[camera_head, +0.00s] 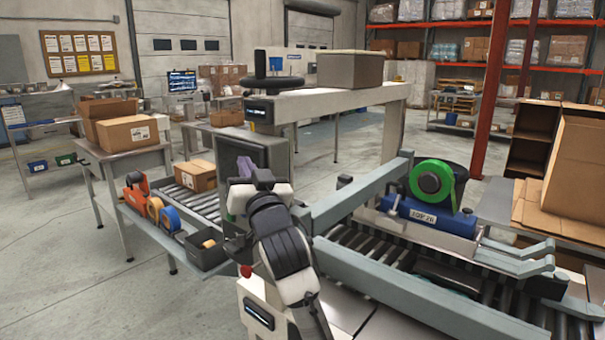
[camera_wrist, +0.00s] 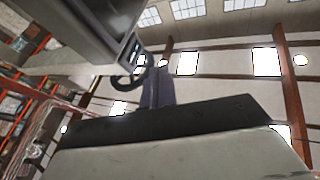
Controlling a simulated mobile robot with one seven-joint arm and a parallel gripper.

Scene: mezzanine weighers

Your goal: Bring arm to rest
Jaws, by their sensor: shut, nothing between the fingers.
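My arm stands folded in the lower middle of the head view, with black and white links. My gripper (camera_head: 243,194) is at its upper end, with pale purple fingers, in front of the dark panel of the weighing machine. In the wrist view my gripper (camera_wrist: 158,88) points up towards the ceiling and windows. Its fingers are together with nothing between them. Whether it touches the dark panel cannot be told from these views.
A machine frame (camera_head: 335,98) with a box on top rises close behind my gripper. A roller conveyor (camera_head: 196,200) lies left, with a carton (camera_head: 196,175). A grey rail (camera_head: 430,295) and a green tape dispenser (camera_head: 432,181) are right. Open floor (camera_head: 60,270) lies at left.

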